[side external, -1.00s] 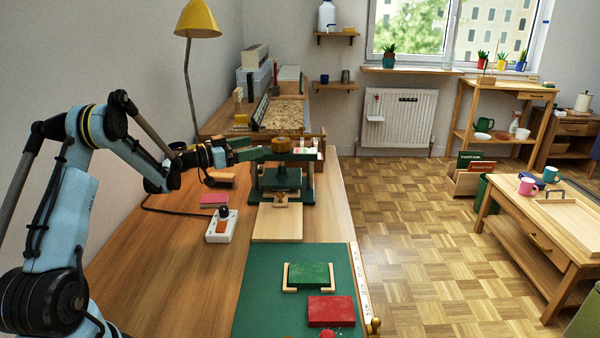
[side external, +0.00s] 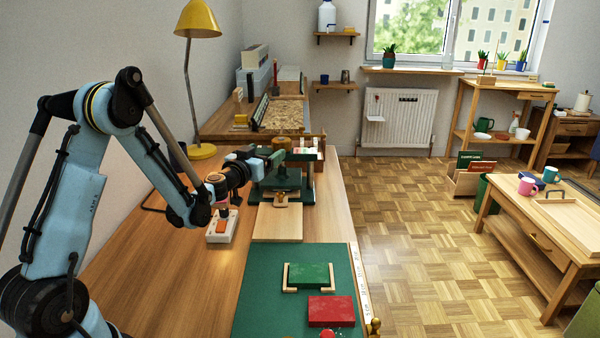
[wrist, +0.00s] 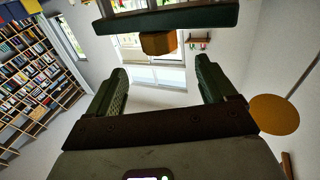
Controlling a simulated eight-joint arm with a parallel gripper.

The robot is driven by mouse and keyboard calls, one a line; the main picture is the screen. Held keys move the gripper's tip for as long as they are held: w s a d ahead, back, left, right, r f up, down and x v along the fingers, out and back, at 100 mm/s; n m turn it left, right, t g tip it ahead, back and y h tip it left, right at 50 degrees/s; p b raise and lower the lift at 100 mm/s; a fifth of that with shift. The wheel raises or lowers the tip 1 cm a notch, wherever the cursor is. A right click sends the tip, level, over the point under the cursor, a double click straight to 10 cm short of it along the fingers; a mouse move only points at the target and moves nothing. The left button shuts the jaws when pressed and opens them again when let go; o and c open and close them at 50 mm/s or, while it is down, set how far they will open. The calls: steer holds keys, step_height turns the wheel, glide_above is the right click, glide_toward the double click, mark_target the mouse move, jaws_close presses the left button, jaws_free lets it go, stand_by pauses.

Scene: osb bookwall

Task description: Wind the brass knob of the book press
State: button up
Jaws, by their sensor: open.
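The green book press (side external: 283,180) stands on the wooden bench in the side view. Its brass knob (side external: 281,143) sits on top of the crossbeam. In the wrist view the faceted golden-brown knob (wrist: 158,43) shows against the dark green crossbeam (wrist: 150,19), which appears inverted. My gripper (side external: 266,156) is beside the knob on its near left side. In the wrist view my gripper (wrist: 161,72) is open and empty, and the knob lies just past the fingertips, roughly centred between them. I see no contact with the knob.
A white switch box (side external: 221,227) is under my forearm. A pale board (side external: 279,222) lies before the press. A green mat (side external: 262,290) holds a green book (side external: 308,275) and a red book (side external: 331,311). The yellow lamp (side external: 198,18) stands behind, left.

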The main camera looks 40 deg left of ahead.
mark_target(286, 138)
steer(key=x, duration=1.2)
steer(key=shift+s, duration=0.1)
steer(key=shift+c, duration=0.4)
steer(key=c, duration=0.9)
steer(key=shift+h, duration=0.3)
steer(key=m+t+h, duration=0.1)
steer(key=m+h, duration=0.2)
steer(key=h, duration=0.1)
steer(key=shift+d+h, duration=0.15)
steer(key=shift+h, duration=0.15)
steer(key=shift+d+m+h, duration=0.15)
steer(key=shift+m+h, duration=0.6)
steer(key=shift+h, duration=0.3)
steer(key=shift+d+m+h, duration=0.1)
steer(key=shift+m+h, duration=0.65)
steer(key=shift+h, duration=0.3)
steer(key=o, duration=1)
